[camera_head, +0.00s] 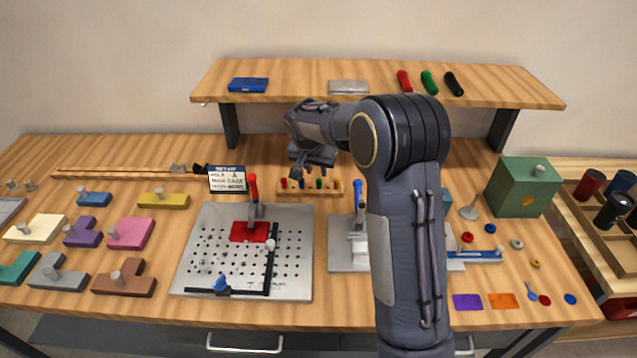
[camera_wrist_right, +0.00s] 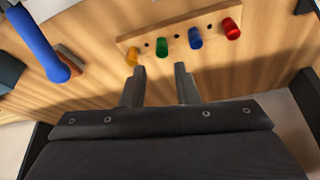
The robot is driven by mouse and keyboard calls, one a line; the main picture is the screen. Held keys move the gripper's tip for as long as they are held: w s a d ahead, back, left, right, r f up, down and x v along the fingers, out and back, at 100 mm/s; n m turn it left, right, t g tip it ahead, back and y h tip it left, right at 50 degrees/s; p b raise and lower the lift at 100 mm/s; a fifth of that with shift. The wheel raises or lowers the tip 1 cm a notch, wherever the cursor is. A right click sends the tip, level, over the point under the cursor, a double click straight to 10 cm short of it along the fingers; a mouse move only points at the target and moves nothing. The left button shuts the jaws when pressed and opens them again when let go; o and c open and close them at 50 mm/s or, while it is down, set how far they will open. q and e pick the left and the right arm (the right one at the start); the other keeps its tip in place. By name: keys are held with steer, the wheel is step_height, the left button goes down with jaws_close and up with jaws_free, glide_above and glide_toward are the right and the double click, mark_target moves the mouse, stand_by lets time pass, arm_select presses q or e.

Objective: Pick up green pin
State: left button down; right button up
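The green pin (camera_wrist_right: 162,47) stands in a wooden pin rack (camera_wrist_right: 146,36), between the yellow pin (camera_wrist_right: 132,57) and the blue pin (camera_wrist_right: 195,39). In the head view, the green pin (camera_head: 319,184) shows small in the rack (camera_head: 292,193) near the back of the table. My right gripper (camera_wrist_right: 160,78) is open and empty; its two fingers point toward the rack, apart from the pins. In the head view, my right gripper (camera_head: 303,172) hangs by the rack. My left gripper is not in view.
A red pin (camera_wrist_right: 230,29) stands at the rack's end. A blue-handled clamp (camera_head: 358,200) and a red-handled clamp (camera_head: 254,190) are on the table. A shelf (camera_head: 300,78) spans the back. A small sign (camera_head: 227,179) stands left of the rack.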

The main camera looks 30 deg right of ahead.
mark_target(318, 181)
steer(key=p+x, duration=0.2)
steer(key=x, duration=0.5)
steer(key=shift+w+f, duration=0.2)
steer(key=shift+f, duration=0.15)
jaws_close()
